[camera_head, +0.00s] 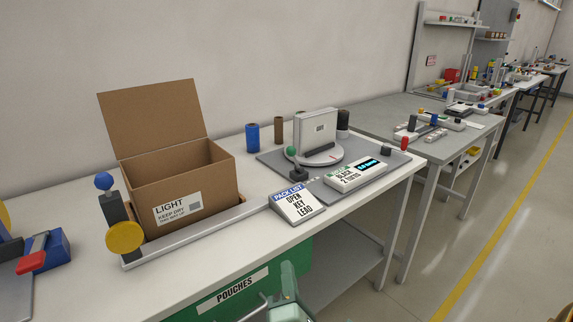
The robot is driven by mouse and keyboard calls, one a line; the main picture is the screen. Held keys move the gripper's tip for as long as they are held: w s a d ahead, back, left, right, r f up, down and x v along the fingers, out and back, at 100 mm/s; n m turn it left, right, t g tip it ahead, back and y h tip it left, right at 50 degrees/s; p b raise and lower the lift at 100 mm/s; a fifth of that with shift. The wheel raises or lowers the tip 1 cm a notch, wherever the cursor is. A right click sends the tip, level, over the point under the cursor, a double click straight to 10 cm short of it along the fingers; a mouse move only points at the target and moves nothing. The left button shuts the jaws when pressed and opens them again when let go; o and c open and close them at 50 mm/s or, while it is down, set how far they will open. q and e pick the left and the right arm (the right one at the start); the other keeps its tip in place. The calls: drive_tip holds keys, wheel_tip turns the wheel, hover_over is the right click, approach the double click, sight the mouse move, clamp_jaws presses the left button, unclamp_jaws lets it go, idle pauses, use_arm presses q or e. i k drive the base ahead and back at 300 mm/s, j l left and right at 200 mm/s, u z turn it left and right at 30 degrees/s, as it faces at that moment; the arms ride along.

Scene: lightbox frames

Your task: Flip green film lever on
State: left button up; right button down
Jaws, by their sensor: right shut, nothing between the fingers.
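The green film lever (292,152) has a round green knob on a short dark stem. It rises from a dark block at the left front of a grey plate, leaning slightly left in the head view. Behind it a white box-like block (317,131) stands upright on a round turntable (329,158). My right gripper (288,273) is at the bottom middle, shut and empty, in front of the bench and well apart from the lever. Its lower part is cut off by the frame edge. My left gripper is not in view.
An open cardboard box (212,178) stands left of the lever. A blue-knobbed post (104,182) and yellow disc (125,237) are at its left. A pack list sign (297,204) and a display unit (356,176) stand in front of the lever. A red-knobbed lever (405,143) is at right.

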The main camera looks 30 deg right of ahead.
sight(291, 152)
drive_tip(key=i+l, duration=0.7)
drive_tip(key=i, duration=0.2)
